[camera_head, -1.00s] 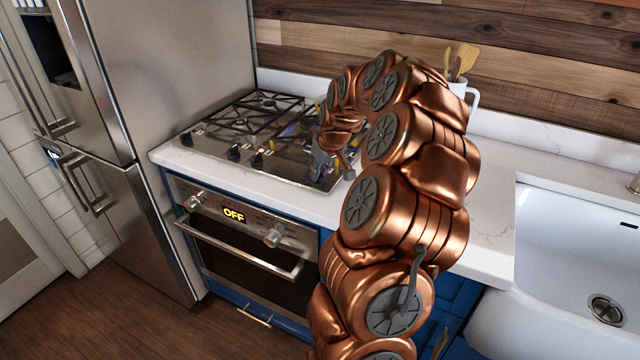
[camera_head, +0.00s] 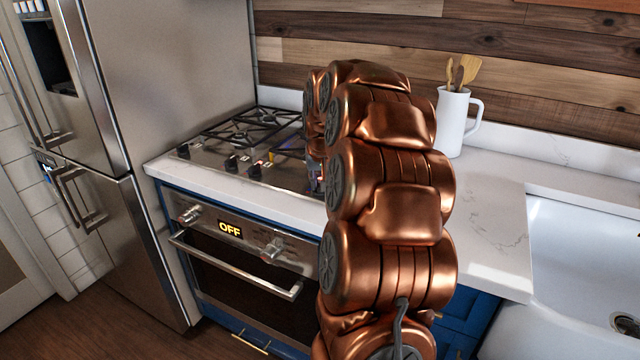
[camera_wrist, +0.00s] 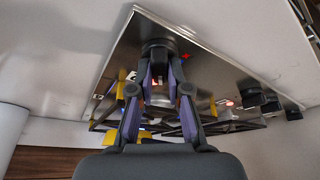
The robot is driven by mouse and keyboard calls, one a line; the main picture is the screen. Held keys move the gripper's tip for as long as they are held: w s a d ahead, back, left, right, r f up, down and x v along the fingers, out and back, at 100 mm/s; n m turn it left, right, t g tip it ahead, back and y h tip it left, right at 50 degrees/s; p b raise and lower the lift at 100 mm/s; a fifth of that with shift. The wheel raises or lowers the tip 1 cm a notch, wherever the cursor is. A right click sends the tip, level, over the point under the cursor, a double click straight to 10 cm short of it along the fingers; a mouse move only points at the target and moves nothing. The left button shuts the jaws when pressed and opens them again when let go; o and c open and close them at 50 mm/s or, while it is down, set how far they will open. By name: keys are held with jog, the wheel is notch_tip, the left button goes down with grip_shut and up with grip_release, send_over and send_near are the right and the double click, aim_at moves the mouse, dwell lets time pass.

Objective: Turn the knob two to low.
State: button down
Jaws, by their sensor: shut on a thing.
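In the wrist view, my gripper (camera_wrist: 160,92) has its purple-and-grey fingers closed around a dark round knob (camera_wrist: 158,47) near one end of the steel cooktop (camera_wrist: 198,72). A small red mark shows beside this knob. Several other black knobs (camera_wrist: 250,92) stand apart to the right in that view. In the head view, the cooktop (camera_head: 207,150) shows black knobs (camera_head: 231,163) along its front edge. My arm hides the held knob and most of my gripper there. I cannot read the held knob's number or its setting.
The oven (camera_head: 215,262) below the cooktop has a display reading OFF and a protruding handle. A steel fridge (camera_head: 185,80) stands to the left. A white pitcher (camera_head: 452,122) with wooden utensils stands on the counter, with a white sink (camera_head: 575,255) to the right.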

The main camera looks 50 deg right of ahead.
jog(key=c, duration=1.1)
grip_release()
jog(key=v, duration=1.2)
